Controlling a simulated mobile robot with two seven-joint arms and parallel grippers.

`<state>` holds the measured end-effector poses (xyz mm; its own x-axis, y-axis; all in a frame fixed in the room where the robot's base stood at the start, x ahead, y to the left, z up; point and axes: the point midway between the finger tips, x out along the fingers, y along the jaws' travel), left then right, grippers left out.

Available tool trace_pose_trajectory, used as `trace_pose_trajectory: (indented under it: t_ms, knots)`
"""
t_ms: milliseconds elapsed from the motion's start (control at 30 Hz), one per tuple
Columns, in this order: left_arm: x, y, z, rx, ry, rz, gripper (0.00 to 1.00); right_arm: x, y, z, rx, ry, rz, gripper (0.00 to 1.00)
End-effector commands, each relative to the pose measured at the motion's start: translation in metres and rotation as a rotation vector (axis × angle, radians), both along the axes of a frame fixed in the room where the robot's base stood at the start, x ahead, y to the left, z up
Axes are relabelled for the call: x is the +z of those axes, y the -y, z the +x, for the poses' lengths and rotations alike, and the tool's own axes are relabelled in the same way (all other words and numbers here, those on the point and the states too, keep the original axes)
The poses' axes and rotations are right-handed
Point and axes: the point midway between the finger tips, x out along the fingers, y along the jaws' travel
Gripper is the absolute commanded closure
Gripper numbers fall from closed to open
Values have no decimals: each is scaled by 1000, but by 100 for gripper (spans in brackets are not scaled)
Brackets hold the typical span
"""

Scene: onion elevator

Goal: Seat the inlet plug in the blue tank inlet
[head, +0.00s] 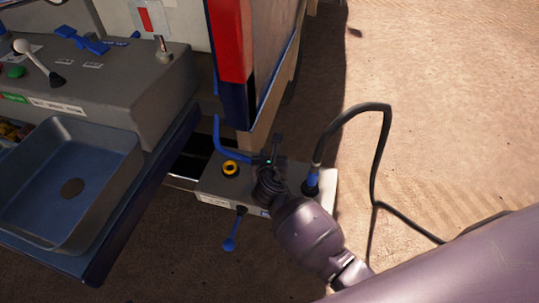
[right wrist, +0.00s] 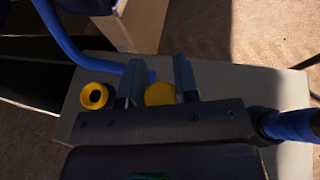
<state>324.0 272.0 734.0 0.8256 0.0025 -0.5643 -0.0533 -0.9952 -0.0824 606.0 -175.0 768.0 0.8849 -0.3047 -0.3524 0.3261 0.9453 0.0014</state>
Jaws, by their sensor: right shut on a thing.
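My right gripper (head: 268,160) is over the low pale box on the ground. In the right wrist view its two fingers (right wrist: 160,85) stand on either side of a yellow round piece (right wrist: 160,94), which looks like the inlet plug, and are shut on it. My arm hides that piece in the head view. A yellow ring with a dark hole (head: 230,168) is on the box top, left of the gripper; it also shows in the right wrist view (right wrist: 94,96). I cannot tell whether it is the blue tank inlet. My left gripper is not in view.
The pale box (head: 210,185) carries a blue pipe (head: 222,145), a blue lever (head: 234,232) and a blue cable plug (head: 312,180) with a black cable. A grey console (head: 120,90) and blue basin (head: 105,150) stand at left. Bare ground lies at right.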

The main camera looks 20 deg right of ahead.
Motion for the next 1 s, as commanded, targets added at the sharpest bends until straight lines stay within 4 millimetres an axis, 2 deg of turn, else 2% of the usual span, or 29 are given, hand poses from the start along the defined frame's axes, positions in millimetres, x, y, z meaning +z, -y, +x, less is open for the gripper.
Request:
trace_pose_trajectory:
  t_ms: [1000]
  knots:
    - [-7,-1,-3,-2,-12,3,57,-13,0,0,0,1,1,94]
